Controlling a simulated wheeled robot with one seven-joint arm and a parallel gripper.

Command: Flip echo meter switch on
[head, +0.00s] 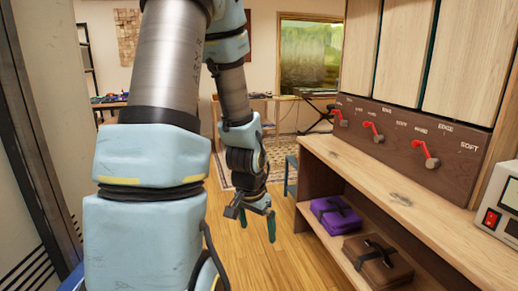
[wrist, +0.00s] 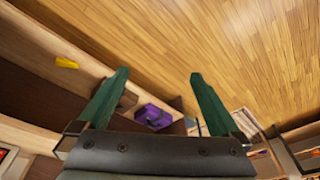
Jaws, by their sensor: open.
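A white box-shaped device (head: 505,205) stands on the wooden bench at the right edge of the head view, partly cut off. My gripper (head: 256,214) hangs low over the floor, left of the bench and well apart from the device. In the wrist view my gripper (wrist: 158,76) has its two green fingers spread, with nothing between them.
A dark panel (head: 400,140) with several red-handled levers runs along the bench's back. The bench (head: 385,190) has a lower shelf with a purple case (head: 336,215) and a brown case (head: 378,263). Wood floor (head: 285,255) beside it is clear. A grey wall (head: 35,70) stands left.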

